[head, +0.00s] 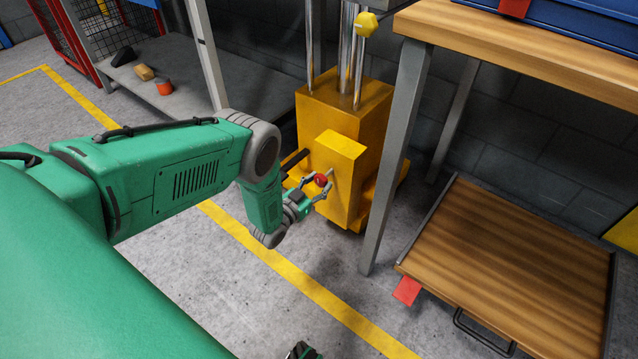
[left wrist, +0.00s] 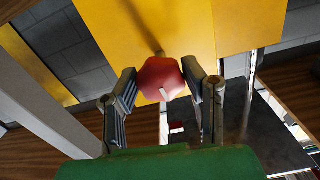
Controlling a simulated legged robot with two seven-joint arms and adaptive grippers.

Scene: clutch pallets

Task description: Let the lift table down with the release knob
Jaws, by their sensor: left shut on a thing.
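The red release knob (head: 321,180) sits on a short stem at the side of the yellow lift table's pump housing (head: 340,165). My left gripper (head: 318,187) is at the knob, with a finger on each side. In the left wrist view the knob (left wrist: 160,79) is between the fingertips, and the left gripper (left wrist: 163,88) is shut on it. The stem runs from the knob to the yellow housing. A small part of my right gripper (head: 302,351) shows at the bottom edge of the head view; its fingers are mostly cut off.
Chrome posts (head: 352,60) rise from the yellow body, with a yellow knob (head: 366,24) beside them. A wooden bench (head: 530,50) with a grey leg (head: 395,160) stands close on the right. A wooden board (head: 510,260) lies lower right. A shelf (head: 190,75) stands at the back left.

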